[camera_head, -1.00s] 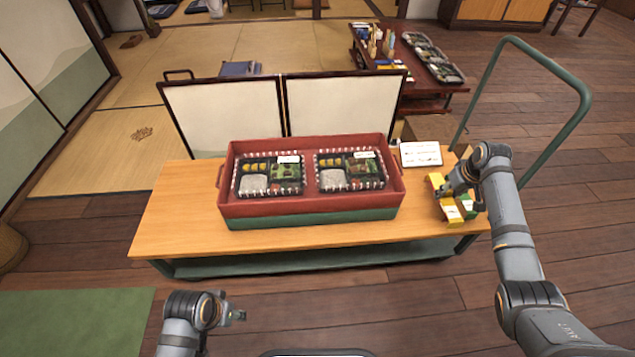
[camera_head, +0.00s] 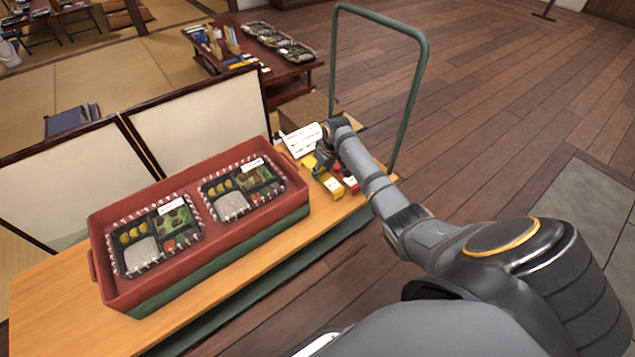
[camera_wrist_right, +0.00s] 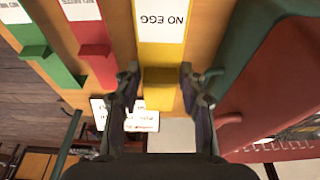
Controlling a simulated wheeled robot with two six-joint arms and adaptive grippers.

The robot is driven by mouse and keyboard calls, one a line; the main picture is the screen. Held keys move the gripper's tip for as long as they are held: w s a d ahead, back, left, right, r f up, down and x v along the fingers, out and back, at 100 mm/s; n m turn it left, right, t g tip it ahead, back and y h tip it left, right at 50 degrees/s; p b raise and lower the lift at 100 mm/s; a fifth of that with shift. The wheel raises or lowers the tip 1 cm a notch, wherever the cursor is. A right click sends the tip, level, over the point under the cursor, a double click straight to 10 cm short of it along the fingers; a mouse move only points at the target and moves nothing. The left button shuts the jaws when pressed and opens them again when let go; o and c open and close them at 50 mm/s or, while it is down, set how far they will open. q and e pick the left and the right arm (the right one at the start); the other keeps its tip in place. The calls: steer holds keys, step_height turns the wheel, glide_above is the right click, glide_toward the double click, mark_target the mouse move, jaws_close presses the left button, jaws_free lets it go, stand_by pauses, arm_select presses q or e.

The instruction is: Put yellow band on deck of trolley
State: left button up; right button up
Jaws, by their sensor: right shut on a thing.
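The yellow band (camera_wrist_right: 162,55), with a white label reading "NO EGG", lies over the wooden top (camera_head: 235,285). In the head view its yellow end (camera_head: 332,187) shows beside my right gripper (camera_head: 322,166). In the right wrist view my right gripper (camera_wrist_right: 160,88) has its two fingers on either side of the band's raised yellow tab, shut on it. A red band (camera_wrist_right: 95,45) and a green band (camera_wrist_right: 40,50) lie beside it. A green tubular handle (camera_head: 424,75) stands at the far end of the wooden top. My left gripper is out of view.
A red crate (camera_head: 115,285) with two lunch boxes fills much of the wooden top. A white card (camera_head: 303,139) lies near the gripper. Framed screens (camera_head: 70,180) stand behind. A low dark table (camera_head: 285,72) is farther back. The floor at right is clear.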

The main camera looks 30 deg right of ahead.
mark_target(324, 175)
step_height(324, 175, down, 4)
steer(key=shift+r+b, duration=0.1)
steer(key=shift+b, duration=0.7)
steer(key=shift+f, duration=0.2)
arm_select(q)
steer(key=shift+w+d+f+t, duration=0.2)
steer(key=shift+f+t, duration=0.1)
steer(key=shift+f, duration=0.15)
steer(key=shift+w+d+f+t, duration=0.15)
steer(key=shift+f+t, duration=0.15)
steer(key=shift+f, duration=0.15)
arm_select(e)
steer(key=shift+r, duration=0.1)
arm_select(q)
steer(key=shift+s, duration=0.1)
arm_select(e)
steer(key=o, duration=1)
steer(key=shift+o, duration=0.2)
